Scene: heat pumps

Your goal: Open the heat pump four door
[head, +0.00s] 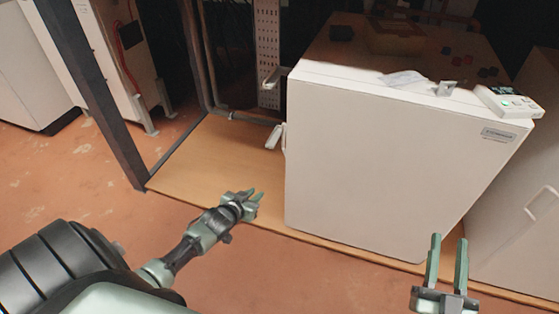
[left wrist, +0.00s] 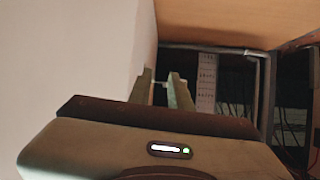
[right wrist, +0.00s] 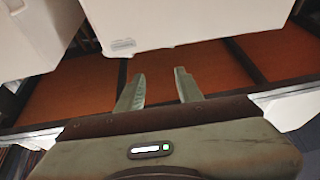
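A white heat pump cabinet (head: 390,160) stands on a wooden platform, with its labelled side facing me. Which pump is number four cannot be told. Light handle-like parts (head: 276,136) stick out past its left edge; its left face is mostly hidden. My left gripper (head: 252,196) is open and empty, left of the cabinet and low over the platform's front edge. In the left wrist view its fingers (left wrist: 160,88) are apart beside a white panel (left wrist: 75,60). My right gripper (head: 447,262) is open and empty in front of the cabinet's lower right; its fingers (right wrist: 160,88) are spread.
Another white cabinet (head: 525,235) stands close on the right. A dark metal post (head: 95,90) rises at the left. The wooden platform (head: 215,160) is clear left of the cabinet.

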